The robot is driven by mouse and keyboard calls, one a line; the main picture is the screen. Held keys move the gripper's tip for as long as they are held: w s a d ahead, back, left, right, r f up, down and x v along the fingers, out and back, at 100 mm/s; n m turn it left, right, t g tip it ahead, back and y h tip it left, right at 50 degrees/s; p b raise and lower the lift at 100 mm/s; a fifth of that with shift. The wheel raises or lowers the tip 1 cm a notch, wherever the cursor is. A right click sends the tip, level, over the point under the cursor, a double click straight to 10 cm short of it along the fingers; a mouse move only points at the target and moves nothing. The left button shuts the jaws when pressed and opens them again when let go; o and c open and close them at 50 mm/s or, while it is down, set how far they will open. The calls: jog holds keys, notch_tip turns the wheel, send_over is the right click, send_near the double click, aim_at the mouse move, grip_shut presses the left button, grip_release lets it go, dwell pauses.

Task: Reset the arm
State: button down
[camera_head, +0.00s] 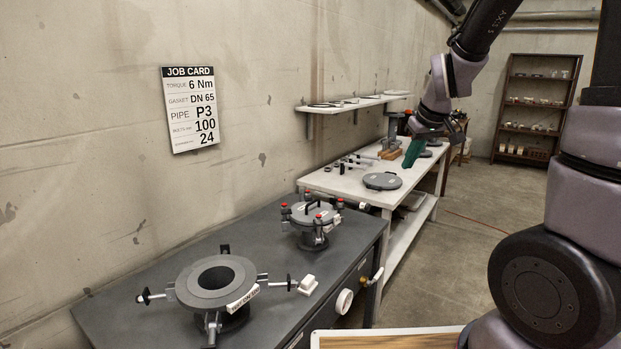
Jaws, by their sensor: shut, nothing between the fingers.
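My arm comes down from the top right, with large links of it filling the right side of the head view. My gripper (413,152) is at its end, with green fingers pointing down and to the left. It hangs in the air in front of the white workbench's far part. The fingers are together and nothing shows between them. A flat grey disc (382,181) lies on the white workbench (350,193), lower in the picture than the fingertips.
A dark bench (130,295) in front holds an open flanged pipe (213,281) and a lidded flange (313,214) with red-topped clamps. A job card (191,108) and a wall shelf (357,104) are on the left wall. A brown rack (533,108) stands behind. Floor at the right is clear.

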jog(key=s+r+m+t, duration=0.1)
jog(key=s+r+m, duration=0.3)
jog(key=s, duration=0.5)
jog(key=s+r+m, duration=0.4)
jog(key=s+r, duration=0.5)
jog(key=shift+s+d+r+t+y, duration=0.15)
jog(key=shift+s+r+t+y, duration=0.15)
jog(key=shift+s+t, duration=0.1)
